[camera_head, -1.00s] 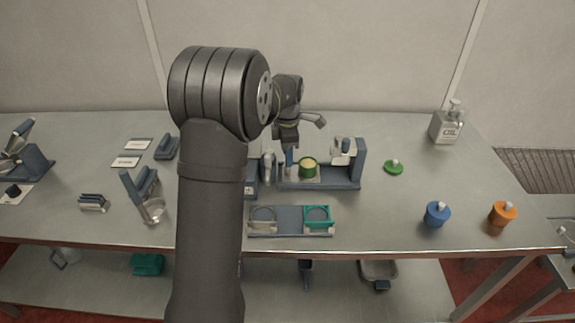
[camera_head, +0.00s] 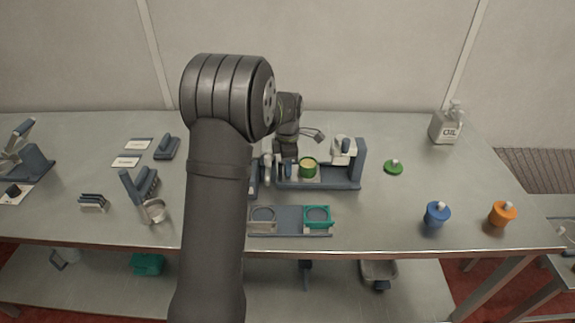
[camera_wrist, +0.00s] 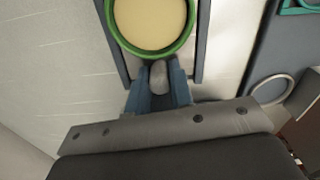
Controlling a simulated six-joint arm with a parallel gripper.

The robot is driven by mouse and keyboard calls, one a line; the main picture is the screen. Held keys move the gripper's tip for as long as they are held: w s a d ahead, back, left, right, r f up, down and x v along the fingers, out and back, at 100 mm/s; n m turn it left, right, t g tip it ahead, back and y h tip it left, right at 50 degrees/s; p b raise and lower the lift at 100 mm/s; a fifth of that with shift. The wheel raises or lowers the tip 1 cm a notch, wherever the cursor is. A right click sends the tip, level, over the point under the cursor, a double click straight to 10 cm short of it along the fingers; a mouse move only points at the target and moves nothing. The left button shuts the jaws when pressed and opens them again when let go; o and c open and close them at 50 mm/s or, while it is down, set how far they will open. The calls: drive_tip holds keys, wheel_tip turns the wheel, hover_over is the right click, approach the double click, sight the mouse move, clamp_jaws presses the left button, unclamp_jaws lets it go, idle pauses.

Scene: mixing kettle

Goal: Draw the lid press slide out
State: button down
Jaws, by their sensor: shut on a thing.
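The lid press (camera_head: 350,165) stands right of the middle of the table, with a blue-grey base and a pale press head. A green pot (camera_head: 308,168) with cream-coloured contents stands on its slide, left of the press head. The pot fills the top of the wrist view (camera_wrist: 152,22), between two dark rails. My gripper (camera_wrist: 158,84) is shut on a rounded grey knob (camera_wrist: 158,74) at the near edge of the slide, just outside the pot's rim.
A green lid (camera_head: 393,167), blue pot (camera_head: 436,214), orange pot (camera_head: 502,213) and oil can (camera_head: 446,125) stand to the right. Table between them is clear.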

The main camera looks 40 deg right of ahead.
drive_tip(key=shift+w+a, duration=0.55)
drive_tip(key=c, duration=1.3)
unclamp_jaws()
wheel_tip(320, 180, up, 18)
drive_tip(key=shift+f, duration=0.25)
wheel_tip(320, 180, down, 18)
drive_tip(key=shift+r, duration=0.25)
